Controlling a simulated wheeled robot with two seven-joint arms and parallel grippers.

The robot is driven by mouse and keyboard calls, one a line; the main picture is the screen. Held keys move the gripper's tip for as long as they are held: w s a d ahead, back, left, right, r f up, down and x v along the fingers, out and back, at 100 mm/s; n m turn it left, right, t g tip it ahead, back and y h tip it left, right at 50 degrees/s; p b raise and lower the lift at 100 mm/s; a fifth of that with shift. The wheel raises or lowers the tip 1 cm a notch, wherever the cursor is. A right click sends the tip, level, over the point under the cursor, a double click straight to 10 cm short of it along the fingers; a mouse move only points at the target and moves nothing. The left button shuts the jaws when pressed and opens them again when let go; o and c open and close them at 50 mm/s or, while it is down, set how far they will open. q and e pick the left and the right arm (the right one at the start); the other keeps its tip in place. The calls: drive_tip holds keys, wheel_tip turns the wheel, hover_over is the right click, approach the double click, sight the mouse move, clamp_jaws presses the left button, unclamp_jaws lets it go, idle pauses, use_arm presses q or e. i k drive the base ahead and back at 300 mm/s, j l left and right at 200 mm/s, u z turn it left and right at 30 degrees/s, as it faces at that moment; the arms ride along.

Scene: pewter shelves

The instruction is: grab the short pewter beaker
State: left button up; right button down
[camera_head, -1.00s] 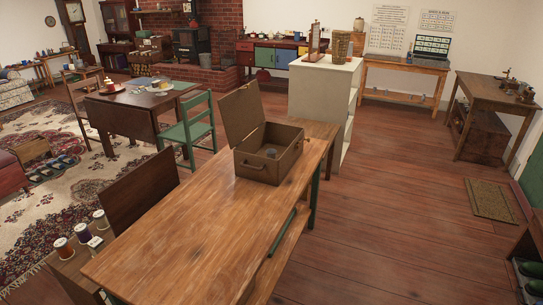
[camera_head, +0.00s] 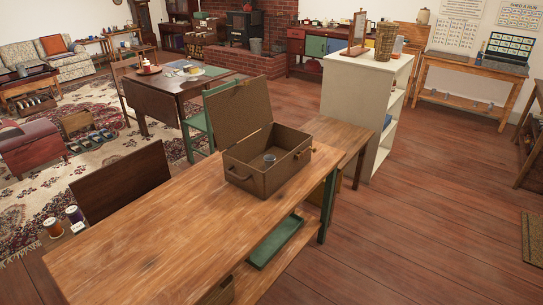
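A small grey metallic cup (camera_head: 269,158), which looks like the short pewter beaker, sits inside an open brown case (camera_head: 262,187). Only its upper part shows over the case's front wall. The case stands on the far end of a long wooden table (camera_head: 150,235), its lid (camera_head: 238,108) raised on the left side. Neither of my grippers is in view.
A white shelf unit (camera_head: 362,102) stands beyond the table, with a wicker basket (camera_head: 386,42) on top. A green tray (camera_head: 275,242) lies on the table's lower shelf. Open floor (camera_head: 430,215) lies to the right.

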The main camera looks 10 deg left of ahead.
sight(269, 160)
drive_tip(key=i+l+u, duration=0.1)
drive_tip(key=i+l, duration=0.3)
drive_tip(key=l, duration=0.25)
drive_tip(key=i+l+u, duration=0.15)
drive_tip(key=l, duration=0.2)
drive_tip(key=i+l, duration=0.2)
drive_tip(key=l, duration=0.15)
drive_tip(key=i+l+u, duration=0.15)
drive_tip(key=l, duration=0.2)
drive_tip(key=i+l, duration=0.15)
drive_tip(key=l, duration=0.25)
drive_tip(key=i+l, duration=0.15)
drive_tip(key=l, duration=0.25)
